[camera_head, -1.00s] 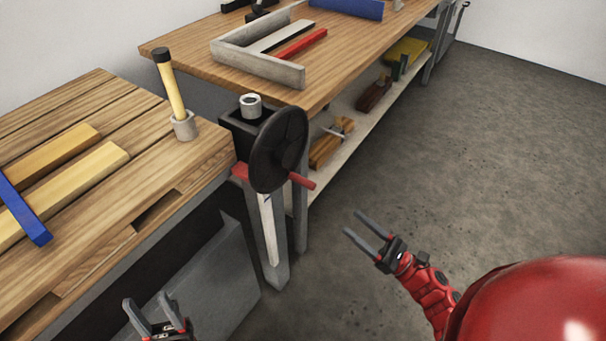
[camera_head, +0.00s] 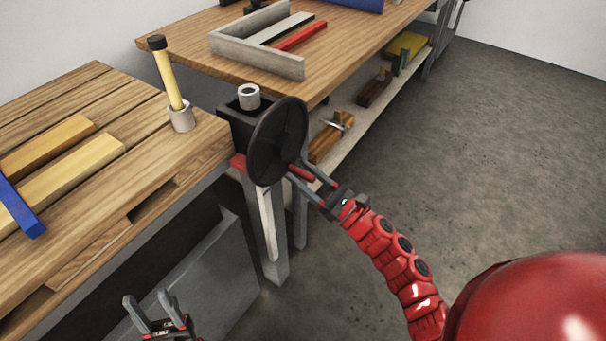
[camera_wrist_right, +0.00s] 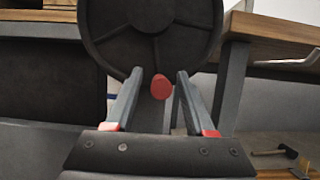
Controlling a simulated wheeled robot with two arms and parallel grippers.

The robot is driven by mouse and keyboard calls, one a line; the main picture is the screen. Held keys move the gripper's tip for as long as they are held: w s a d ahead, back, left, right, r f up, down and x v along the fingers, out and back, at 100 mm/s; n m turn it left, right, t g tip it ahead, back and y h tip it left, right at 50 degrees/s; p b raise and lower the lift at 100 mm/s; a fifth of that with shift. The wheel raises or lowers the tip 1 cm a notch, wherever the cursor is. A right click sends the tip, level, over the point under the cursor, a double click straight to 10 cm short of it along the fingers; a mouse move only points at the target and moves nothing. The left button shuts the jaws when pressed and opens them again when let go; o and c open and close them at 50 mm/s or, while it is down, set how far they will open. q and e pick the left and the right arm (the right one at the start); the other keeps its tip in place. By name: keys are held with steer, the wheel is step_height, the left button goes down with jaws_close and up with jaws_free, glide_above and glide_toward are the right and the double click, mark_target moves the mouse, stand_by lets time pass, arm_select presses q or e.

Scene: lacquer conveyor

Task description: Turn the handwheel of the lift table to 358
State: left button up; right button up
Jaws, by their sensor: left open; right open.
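The black spoked handwheel (camera_head: 277,140) stands upright on the near side of the lift table's black housing, between two wooden tabletops. Its red handle (camera_head: 301,171) sticks out at the lower right of the rim. In the right wrist view, the wheel (camera_wrist_right: 150,30) fills the upper middle and the handle (camera_wrist_right: 161,87) shows end-on. My right gripper (camera_head: 309,176) is open, with its fingers on either side of the handle; in the wrist view, gaps show between the handle and both fingers. My left gripper (camera_head: 147,302) is open and empty at the lower left. No scale reading is legible.
The far bench (camera_head: 190,45) carries a grey frame. Its lower shelf holds a wooden plane (camera_head: 328,142). The floor at right is clear.

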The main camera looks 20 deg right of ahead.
jaws_close()
stand_by(1.4)
